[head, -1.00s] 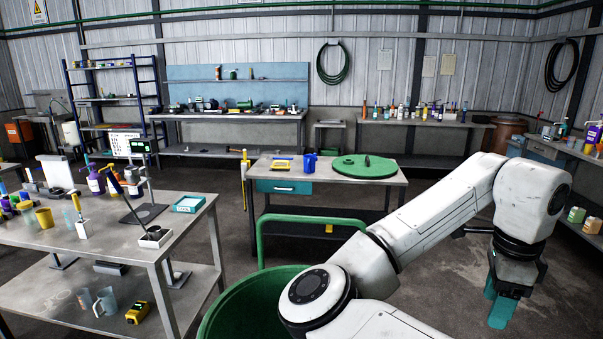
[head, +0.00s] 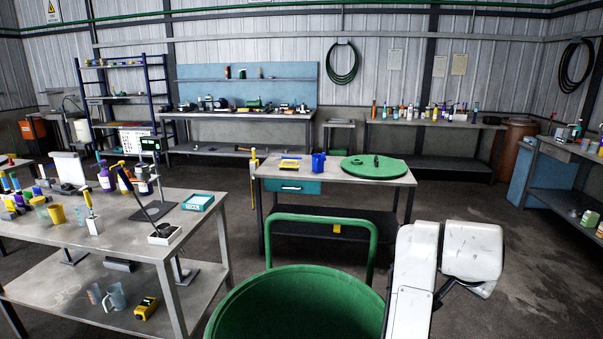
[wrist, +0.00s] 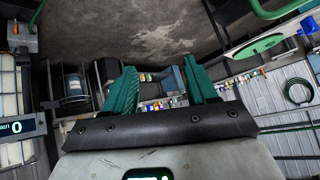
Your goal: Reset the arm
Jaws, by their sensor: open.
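My gripper (wrist: 160,92) shows in the wrist view, with two teal fingers spread apart and nothing between them. Behind the fingers the wrist view shows the floor and the workshop, tilted. In the head view my white arm is folded at the lower right, beside the green bin, and the gripper itself is out of sight there.
A large green bin (head: 300,303) with a raised green handle stands in front of me. A grey workbench (head: 190,235) with tools is at the left. A smaller table (head: 325,178) with a green lid (head: 375,169) stands behind the bin. Open floor (head: 530,260) lies at the right.

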